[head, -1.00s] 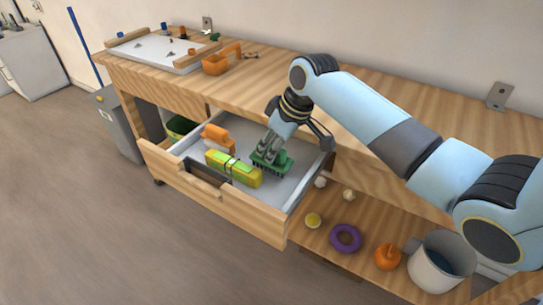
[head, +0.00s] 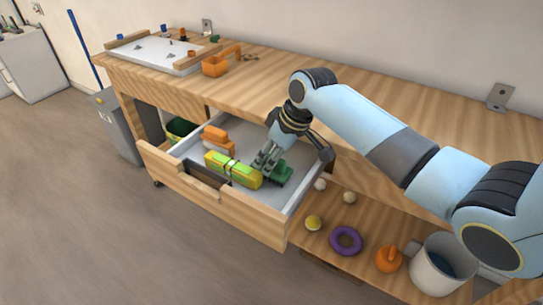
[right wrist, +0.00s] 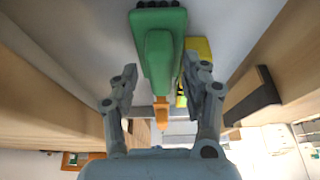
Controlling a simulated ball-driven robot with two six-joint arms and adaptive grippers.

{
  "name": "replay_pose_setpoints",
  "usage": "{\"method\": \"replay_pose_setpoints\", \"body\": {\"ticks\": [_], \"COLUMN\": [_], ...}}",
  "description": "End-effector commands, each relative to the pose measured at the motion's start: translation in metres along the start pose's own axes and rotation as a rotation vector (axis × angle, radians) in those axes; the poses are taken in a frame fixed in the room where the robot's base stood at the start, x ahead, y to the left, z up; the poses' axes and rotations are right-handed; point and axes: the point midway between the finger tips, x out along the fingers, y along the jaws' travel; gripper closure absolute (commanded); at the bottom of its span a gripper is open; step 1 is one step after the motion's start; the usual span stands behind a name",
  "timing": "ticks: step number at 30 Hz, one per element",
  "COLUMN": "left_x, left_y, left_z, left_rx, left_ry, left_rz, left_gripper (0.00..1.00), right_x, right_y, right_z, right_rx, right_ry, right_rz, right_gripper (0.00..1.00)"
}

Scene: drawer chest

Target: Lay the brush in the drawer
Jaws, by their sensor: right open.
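The green brush (head: 281,174) with dark bristles lies in the right part of the open drawer (head: 243,217). In the right wrist view the brush (right wrist: 160,45) extends away from between my finger tips, its dark bristles at the top edge. My right gripper (head: 264,170) is low inside the drawer, beside the brush in the head view and partly covering it. In the right wrist view the fingers (right wrist: 160,84) stand apart with gaps to the brush on both sides. My left gripper is not in view.
In the drawer, a yellow-green package (head: 232,170) lies close to my right gripper, and an orange item (head: 215,138) lies farther back. The tabletop (head: 350,105) is above. A purple ring (head: 346,240) and a grey bucket (head: 440,268) are on the lower shelf.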

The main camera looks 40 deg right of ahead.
Motion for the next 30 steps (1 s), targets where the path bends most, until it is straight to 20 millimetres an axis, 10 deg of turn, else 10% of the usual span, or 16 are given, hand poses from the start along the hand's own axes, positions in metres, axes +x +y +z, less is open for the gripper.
{"method": "replay_pose_setpoints", "body": {"ticks": [16, 30], "left_x": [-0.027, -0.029], "left_y": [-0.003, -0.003], "left_z": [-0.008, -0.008], "left_rx": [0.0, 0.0], "left_ry": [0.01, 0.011], "left_rz": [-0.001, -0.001], "left_gripper": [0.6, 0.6], "right_x": [-0.105, -0.12], "right_y": [0.001, 0.0], "right_z": [-0.001, 0.0], "right_rx": [-0.002, 0.0], "right_ry": [0.002, 0.001], "right_rz": [0.003, 0.0], "right_gripper": [0.53, 0.53]}}
